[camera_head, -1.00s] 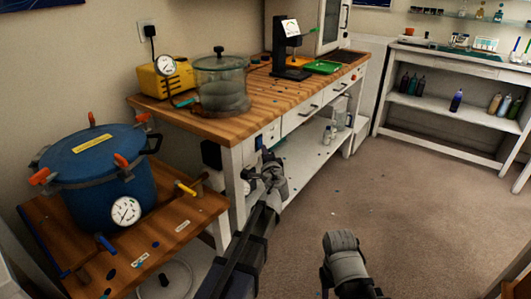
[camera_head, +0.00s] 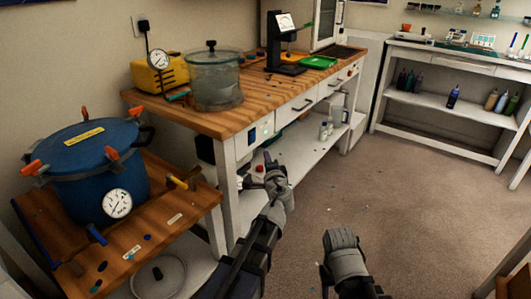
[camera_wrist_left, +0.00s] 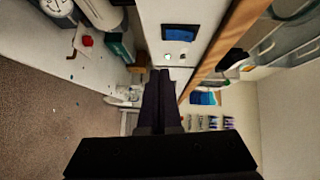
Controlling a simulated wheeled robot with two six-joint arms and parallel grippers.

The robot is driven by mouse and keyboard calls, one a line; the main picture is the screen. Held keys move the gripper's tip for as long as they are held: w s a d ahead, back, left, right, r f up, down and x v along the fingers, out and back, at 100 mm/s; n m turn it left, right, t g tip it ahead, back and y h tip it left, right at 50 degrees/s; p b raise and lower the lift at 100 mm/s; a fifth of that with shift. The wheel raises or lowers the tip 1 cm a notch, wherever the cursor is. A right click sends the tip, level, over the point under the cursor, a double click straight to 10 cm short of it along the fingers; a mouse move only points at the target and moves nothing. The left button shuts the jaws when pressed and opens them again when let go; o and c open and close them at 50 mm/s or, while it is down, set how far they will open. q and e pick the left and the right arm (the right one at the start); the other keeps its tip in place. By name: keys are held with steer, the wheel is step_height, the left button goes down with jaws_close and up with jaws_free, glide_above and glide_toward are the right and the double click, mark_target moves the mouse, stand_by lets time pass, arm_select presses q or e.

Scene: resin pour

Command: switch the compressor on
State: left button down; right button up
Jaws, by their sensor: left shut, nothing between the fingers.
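My left gripper (camera_head: 268,158) is shut and empty, its dark fingers pointing in beside the front of the wooden-topped bench. It also shows shut in the left wrist view (camera_wrist_left: 160,78). Under the bench, a dark unit (camera_head: 206,149) is partly hidden by the bench leg; I cannot tell for sure that it is the compressor. In the left wrist view, a red button (camera_wrist_left: 87,41) shows beside a pale tank (camera_wrist_left: 101,13) and a round gauge (camera_wrist_left: 59,6), apart from the fingers. Whether the switch is on cannot be told. My right arm shows at the bottom, without its fingers.
A blue pressure pot (camera_head: 90,165) stands on a low wooden stand at left. The bench (camera_head: 215,117) carries a clear chamber (camera_head: 215,82) and a yellow box (camera_head: 150,77). A panel with a blue display (camera_wrist_left: 180,33) is on the bench front.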

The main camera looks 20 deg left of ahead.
arm_select(q)
steer(key=v, duration=0.4)
steer(key=f+v, duration=0.1)
steer(key=shift+s+d, duration=0.2)
steer(key=shift+s, duration=0.2)
steer(key=s+d+f+n+g, duration=0.1)
steer(key=s+f+n+g, duration=0.7)
steer(key=f, duration=0.4)
steer(key=s+d+f+g+h, duration=0.3)
steer(key=s+d+f+g, duration=0.15)
steer(key=s, duration=0.35)
steer(key=s+d+f+g+h, duration=0.2)
steer(key=s+d+f+g, duration=0.1)
steer(key=s+d, duration=0.35)
step_height(320, 180, up, 32)
steer(key=s+h+p, duration=0.1)
steer(key=s+p, duration=0.1)
steer(key=p, duration=3)
steer(key=shift+d, duration=0.3)
